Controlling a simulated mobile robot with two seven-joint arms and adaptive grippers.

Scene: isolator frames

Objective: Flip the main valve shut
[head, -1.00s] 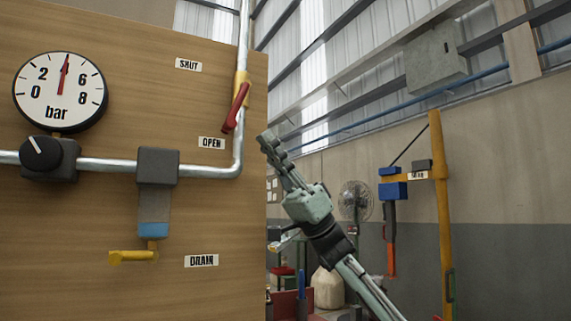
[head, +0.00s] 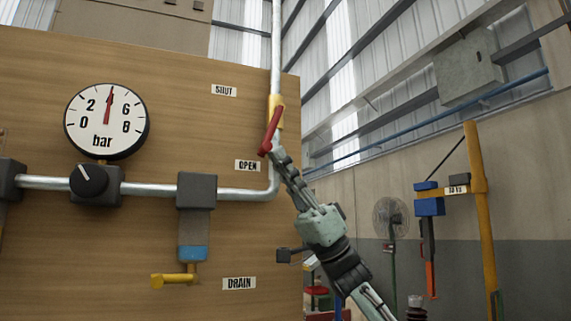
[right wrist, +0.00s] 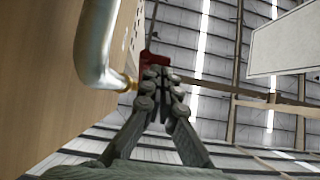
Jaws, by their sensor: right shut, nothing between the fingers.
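The main valve has a yellow body (head: 276,104) on the vertical pipe near the board's right edge. Its red lever (head: 271,130) slants down and left, its lower end by the OPEN label (head: 247,166); the SHUT label (head: 223,90) is higher up. My right gripper (head: 277,155) is shut and empty, its fingertips just below the lever's lower end. In the right wrist view the red lever (right wrist: 152,60) shows just beyond the closed fingertips (right wrist: 161,75); whether they touch it I cannot tell. My left gripper is out of view.
The wooden board (head: 140,235) carries a gauge (head: 106,121) reading about 4 bar, a black knob (head: 89,180), a silver pipe (head: 148,190) and a yellow drain lever (head: 172,281). Right of the board is open room, with a fan (head: 391,217) and a yellow post (head: 481,220) farther back.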

